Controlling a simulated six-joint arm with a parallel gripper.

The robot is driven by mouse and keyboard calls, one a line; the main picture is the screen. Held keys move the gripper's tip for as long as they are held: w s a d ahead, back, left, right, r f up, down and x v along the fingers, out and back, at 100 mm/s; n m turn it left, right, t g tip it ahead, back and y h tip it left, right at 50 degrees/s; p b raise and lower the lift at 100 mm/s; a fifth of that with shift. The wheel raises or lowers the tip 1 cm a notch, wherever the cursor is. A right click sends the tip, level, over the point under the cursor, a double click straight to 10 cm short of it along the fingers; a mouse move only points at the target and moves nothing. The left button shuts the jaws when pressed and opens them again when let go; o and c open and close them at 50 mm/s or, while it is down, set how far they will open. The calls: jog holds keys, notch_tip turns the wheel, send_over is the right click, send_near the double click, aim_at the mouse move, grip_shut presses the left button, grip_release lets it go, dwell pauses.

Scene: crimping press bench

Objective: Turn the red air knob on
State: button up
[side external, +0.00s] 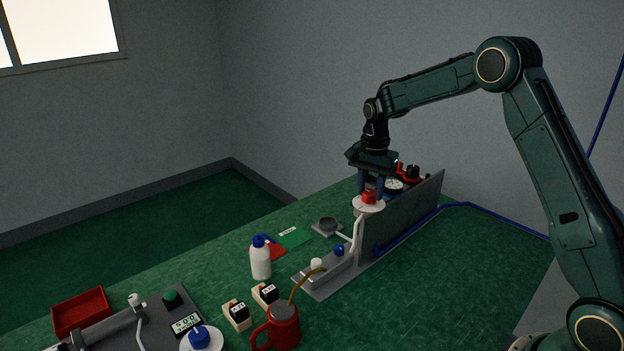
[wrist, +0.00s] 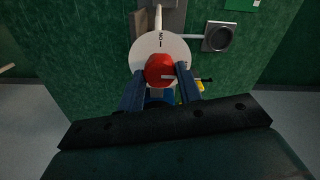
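The red air knob (wrist: 159,68) sits on a round white dial plate (wrist: 143,50). A pale pointer line on the knob points to the right in the wrist view, while a mark and small lettering, seemingly ON, are at the plate's top edge. My gripper (wrist: 160,71) is open, with one blue finger on each side of the knob; narrow gaps seem to remain. In the side external view, my gripper (side external: 370,194) points down over the red knob (side external: 369,197) and its white plate (side external: 367,207), beside the upright grey panel.
The grey panel (side external: 405,217) stands right of the knob, with a gauge (side external: 393,185) and red-black fittings behind. A white pipe (side external: 355,238) runs below the plate. A white bottle (side external: 261,260), red mug (side external: 283,326) and red tray (side external: 81,311) stand nearer the camera.

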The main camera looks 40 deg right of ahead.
jog(key=shift+n, duration=0.4)
jog(key=shift+c, duration=0.2)
jog(key=n, duration=0.3)
jog(key=shift+n, duration=0.3)
jog(key=n, duration=0.9)
jog(key=shift+r, duration=0.1)
jog(key=shift+n, duration=2.3)
jog(key=o, duration=1)
jog(key=shift+r, duration=0.1)
